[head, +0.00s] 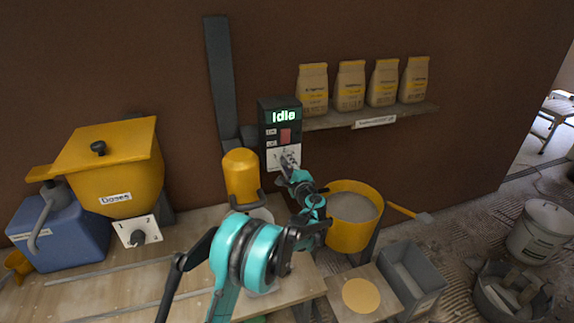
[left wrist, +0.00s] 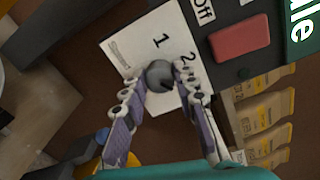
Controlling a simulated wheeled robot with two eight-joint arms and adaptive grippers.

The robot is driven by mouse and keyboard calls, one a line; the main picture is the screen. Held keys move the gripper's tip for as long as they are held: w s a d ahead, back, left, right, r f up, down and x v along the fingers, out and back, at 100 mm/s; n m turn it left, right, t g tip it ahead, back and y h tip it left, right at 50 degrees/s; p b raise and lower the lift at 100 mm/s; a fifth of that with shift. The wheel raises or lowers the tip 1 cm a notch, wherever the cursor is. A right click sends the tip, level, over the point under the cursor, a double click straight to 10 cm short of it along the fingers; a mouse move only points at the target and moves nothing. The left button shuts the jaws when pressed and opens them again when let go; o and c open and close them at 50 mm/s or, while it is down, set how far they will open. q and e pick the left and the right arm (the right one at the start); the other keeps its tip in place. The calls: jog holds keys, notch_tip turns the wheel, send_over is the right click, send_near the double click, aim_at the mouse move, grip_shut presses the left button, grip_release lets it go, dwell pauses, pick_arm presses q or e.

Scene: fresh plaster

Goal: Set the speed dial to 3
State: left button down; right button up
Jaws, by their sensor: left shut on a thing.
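The speed dial (left wrist: 159,75) is a dark round knob on a white plate (left wrist: 122,50) marked with 1 and 2 in the left wrist view; any other number is hidden behind a finger. My left gripper (left wrist: 160,80) has its two fingers shut on the knob from both sides. In the head view my left gripper (head: 290,165) reaches the white plate at the bottom of the black control box (head: 266,122), covering most of the dial. The box display (head: 284,116) reads "Idle". My right gripper does not show.
A red button (left wrist: 240,39) sits beside the dial plate. A yellow bucket (head: 347,236) stands below the box. Several paper bags (head: 351,88) stand on a shelf at right. A yellow hopper (head: 128,180) with its own 1-2 knob (head: 139,236) is at left.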

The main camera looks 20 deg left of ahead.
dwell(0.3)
pick_arm(q)
jog(key=c, duration=1.2)
grip_release()
jog(key=v, duration=1.2)
